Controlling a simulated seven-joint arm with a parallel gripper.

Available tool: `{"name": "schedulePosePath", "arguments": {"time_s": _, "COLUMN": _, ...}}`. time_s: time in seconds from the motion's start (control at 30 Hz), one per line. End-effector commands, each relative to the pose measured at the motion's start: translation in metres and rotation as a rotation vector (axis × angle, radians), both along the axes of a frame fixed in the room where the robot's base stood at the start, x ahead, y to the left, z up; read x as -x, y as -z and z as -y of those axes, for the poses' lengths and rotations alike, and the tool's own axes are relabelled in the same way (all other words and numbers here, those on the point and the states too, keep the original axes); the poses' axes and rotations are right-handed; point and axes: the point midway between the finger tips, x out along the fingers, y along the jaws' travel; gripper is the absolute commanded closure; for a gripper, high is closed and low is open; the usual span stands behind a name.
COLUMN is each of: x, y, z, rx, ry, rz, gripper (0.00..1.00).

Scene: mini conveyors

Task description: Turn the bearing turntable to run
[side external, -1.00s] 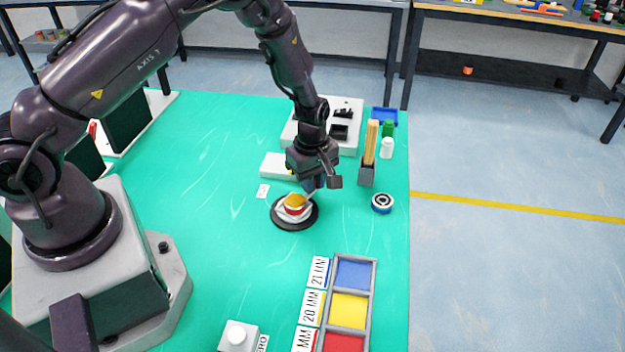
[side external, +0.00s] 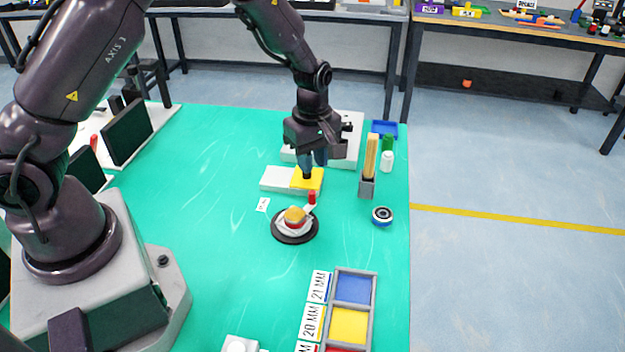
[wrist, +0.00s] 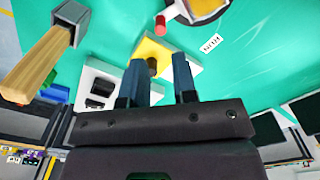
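The turntable (side external: 283,236) is a dark round disc on the green mat, with a white piece and a red-and-orange round part (side external: 295,215) on top. A white arm with an upright red knob (side external: 312,197) points from it toward the yellow pad (side external: 313,181). The knob also shows in the wrist view (wrist: 160,24), where the turntable is cut off at the top. My gripper (side external: 312,163) is above the yellow pad, behind the knob and apart from it. Its two blue-grey fingers (wrist: 160,84) are spread. A dark peg (wrist: 152,67) on the pad shows near them; contact cannot be told.
A white block (side external: 277,178) adjoins the yellow pad. A grey holder with a wooden stick (side external: 370,155) stands to the right, near a round dark-and-white part (side external: 382,215). A tray with coloured compartments (side external: 374,300) is at the front. The mat left of the turntable is clear.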

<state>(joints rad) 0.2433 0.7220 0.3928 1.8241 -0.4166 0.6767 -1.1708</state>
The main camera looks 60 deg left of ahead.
Motion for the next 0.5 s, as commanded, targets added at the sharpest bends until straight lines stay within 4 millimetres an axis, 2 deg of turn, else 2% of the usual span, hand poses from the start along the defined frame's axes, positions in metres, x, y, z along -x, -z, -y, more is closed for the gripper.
{"name": "schedulePosePath", "arguments": {"time_s": 0.03, "x": -0.001, "y": -0.011, "z": 0.0, "rx": 0.0, "ry": 0.0, "rz": 0.005, "gripper": 0.74}}
{"name": "schedulePosePath", "arguments": {"time_s": 0.2, "x": 0.0, "y": -0.031, "z": 0.0, "rx": 0.0, "ry": 0.0, "rz": 0.002, "gripper": 0.74}}
{"name": "schedulePosePath", "arguments": {"time_s": 0.5, "x": 0.0, "y": -0.038, "z": 0.0, "rx": 0.0, "ry": -0.001, "rz": -0.001, "gripper": 0.74}}
